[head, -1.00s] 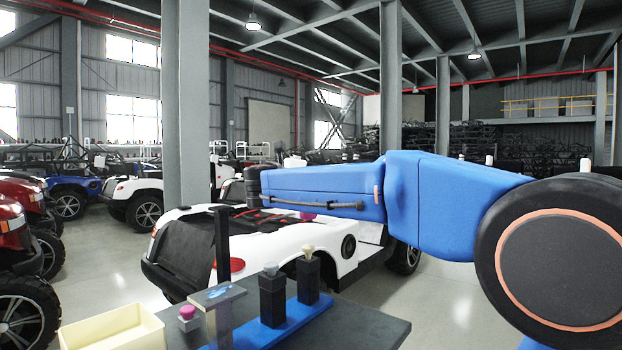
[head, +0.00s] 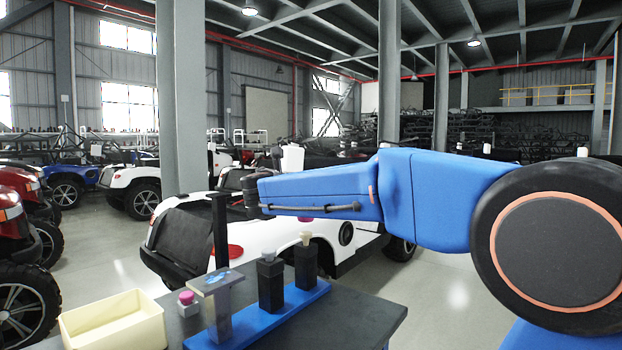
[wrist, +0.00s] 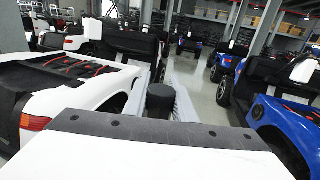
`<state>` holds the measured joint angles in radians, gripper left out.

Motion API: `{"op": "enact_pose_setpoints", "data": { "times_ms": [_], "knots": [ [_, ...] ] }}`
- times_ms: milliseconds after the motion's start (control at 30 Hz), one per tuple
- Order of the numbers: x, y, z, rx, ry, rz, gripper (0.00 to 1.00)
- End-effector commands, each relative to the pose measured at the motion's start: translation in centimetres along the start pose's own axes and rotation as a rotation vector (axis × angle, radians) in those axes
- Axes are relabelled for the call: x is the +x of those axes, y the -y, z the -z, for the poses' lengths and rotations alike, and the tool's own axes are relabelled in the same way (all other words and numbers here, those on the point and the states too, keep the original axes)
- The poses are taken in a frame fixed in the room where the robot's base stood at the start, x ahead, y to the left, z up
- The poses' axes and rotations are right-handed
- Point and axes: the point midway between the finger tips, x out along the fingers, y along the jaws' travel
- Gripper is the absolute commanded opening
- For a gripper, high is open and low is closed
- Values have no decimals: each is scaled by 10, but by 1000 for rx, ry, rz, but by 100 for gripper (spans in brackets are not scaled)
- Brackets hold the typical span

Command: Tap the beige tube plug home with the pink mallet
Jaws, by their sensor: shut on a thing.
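The beige tube plug (head: 305,238) stands upright in the top of the right black block (head: 306,267) on a blue base in the head view. A small pink patch (head: 305,219), probably the pink mallet's head, shows just under my blue forearm and just above the plug in the picture; I cannot tell whether they touch. In the wrist view my gripper (wrist: 160,125) shows as a white body with a black front edge. It is shut on a dark upright cylinder (wrist: 160,101), apparently the mallet handle. My forearm hides most of the gripper and mallet in the head view.
The blue base (head: 300,302) also carries a second black block (head: 270,287) with a grey plug. Left of it are a post with a flat top plate (head: 216,282), a pink knob (head: 187,297) and a pale yellow tray (head: 115,320). A white vehicle (head: 325,240) stands behind the dark table (head: 365,318).

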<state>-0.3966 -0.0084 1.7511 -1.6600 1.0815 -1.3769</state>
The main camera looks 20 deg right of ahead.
Motion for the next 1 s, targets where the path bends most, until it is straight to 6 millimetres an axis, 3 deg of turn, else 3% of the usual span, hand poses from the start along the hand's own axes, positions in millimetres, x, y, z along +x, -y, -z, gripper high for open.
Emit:
{"op": "enact_pose_setpoints", "data": {
  "times_ms": [467,767,1000],
  "knots": [
    [0,0,1,0,1,0,0],
    [0,0,39,-2,0,0,0],
    [0,0,43,0,-1,0,0]
  ]
}}
